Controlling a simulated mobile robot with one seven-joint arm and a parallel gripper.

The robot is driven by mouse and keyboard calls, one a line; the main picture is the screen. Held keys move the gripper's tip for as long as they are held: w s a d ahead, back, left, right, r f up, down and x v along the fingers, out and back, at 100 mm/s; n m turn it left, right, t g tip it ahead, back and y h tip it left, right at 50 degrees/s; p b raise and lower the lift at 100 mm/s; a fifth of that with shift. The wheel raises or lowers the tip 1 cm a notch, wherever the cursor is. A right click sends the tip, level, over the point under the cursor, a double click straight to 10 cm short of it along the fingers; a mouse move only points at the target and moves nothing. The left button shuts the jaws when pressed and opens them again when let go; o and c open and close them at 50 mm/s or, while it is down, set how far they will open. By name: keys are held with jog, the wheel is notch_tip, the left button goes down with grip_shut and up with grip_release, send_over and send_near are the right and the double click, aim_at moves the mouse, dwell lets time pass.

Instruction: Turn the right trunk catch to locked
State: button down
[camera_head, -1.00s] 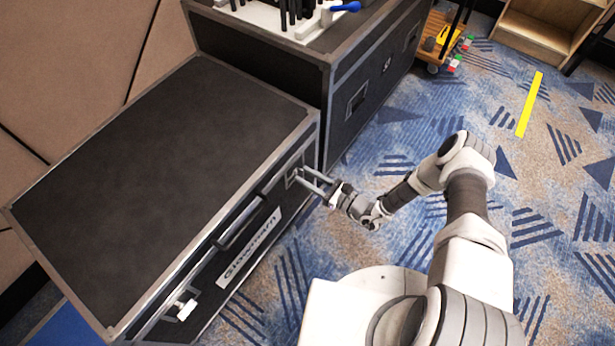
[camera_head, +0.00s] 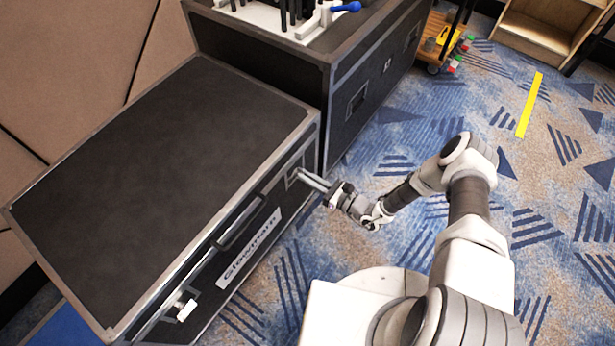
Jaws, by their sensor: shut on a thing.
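A black trunk (camera_head: 160,170) with metal edges and a closed lid stands at the left. Its right catch (camera_head: 292,179) is on the front face near the right end, partly hidden by my fingertips. My gripper (camera_head: 303,174) is at this catch, its fingers close together and shut on it. How far the catch is turned is too small to tell. The left catch (camera_head: 186,309), with a pale handle, shows near the left end of the front face.
A handle (camera_head: 240,225) and a white label (camera_head: 249,250) are on the trunk's front. A second black case (camera_head: 345,90) stands behind it on the right, with items on top. A wooden cart (camera_head: 440,45) is farther back. Patterned carpet to the right is mostly clear.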

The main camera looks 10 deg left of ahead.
jog(key=shift+w+d+f+m+b, duration=0.1)
jog(key=shift+m+b, duration=0.8)
jog(key=shift+m, duration=2)
jog(key=shift+a+f+m+b, duration=0.15)
jog(key=shift+m+b, duration=0.75)
jog(key=shift+m, duration=2)
jog(key=shift+w+d+f+m+b, duration=0.15)
jog(key=shift+m+b, duration=0.75)
jog(key=shift+m, duration=2)
jog(key=shift+s, duration=0.15)
jog(key=c, duration=1)
grip_release()
jog(key=shift+r, duration=0.1)
jog(key=p+v, duration=0.3)
jog(key=v, duration=1.4)
jog(key=shift+d+p, duration=0.25)
jog(key=shift+p, duration=0.15)
